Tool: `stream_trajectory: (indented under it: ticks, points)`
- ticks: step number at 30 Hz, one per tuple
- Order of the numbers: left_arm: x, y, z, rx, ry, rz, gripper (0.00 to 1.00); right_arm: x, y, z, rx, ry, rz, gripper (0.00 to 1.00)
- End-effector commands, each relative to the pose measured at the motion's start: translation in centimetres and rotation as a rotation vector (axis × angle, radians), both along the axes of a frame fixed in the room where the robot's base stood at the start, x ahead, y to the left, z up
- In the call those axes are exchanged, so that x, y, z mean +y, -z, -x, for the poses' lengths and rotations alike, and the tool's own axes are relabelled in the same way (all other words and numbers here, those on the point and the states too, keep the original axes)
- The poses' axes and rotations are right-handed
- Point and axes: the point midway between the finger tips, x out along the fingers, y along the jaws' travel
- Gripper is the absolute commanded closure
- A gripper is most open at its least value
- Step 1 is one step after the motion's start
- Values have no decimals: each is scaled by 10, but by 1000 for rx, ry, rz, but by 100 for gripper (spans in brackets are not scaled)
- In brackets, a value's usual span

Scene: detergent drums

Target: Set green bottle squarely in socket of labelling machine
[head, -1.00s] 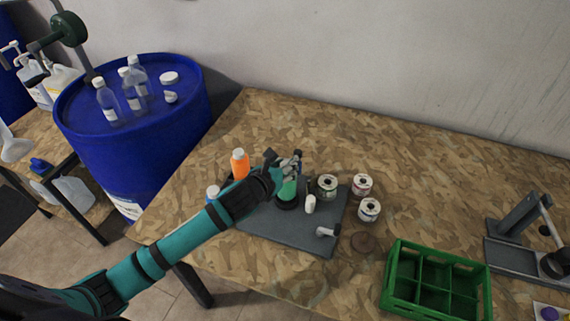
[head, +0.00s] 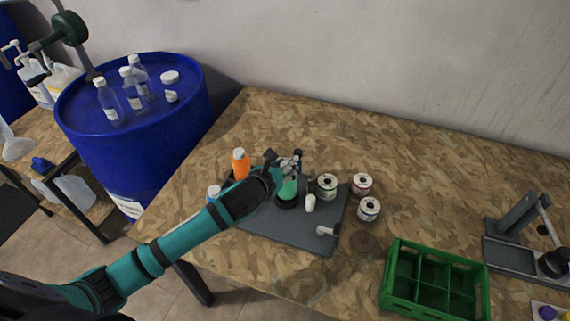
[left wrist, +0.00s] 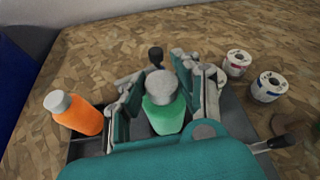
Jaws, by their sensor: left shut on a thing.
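The green bottle (head: 288,189) looks upright above the grey base plate (head: 307,237) of the labelling machine. Its lower end is at the black round socket (head: 287,204); I cannot tell whether it sits fully and squarely inside. In the left wrist view the green bottle (left wrist: 164,118), with a pale grey cap, is between the fingers. My left gripper (head: 284,168) is shut on the bottle near its top, and the fingers hide part of it. The left gripper (left wrist: 160,95) also shows in the left wrist view. My right gripper is not in view.
Several label rolls (head: 361,184) lie to the right. A white roller (head: 310,203) stands beside the socket. A green crate (head: 398,287) is at the front right.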

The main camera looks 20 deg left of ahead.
Motion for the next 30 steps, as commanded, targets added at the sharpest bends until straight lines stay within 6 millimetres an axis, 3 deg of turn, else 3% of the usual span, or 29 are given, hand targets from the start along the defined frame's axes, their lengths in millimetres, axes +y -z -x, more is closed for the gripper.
stream_trajectory:
  ticks: [30]
  points:
    - [0, 11, 0, -2, 1, 1, 100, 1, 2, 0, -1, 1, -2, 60]
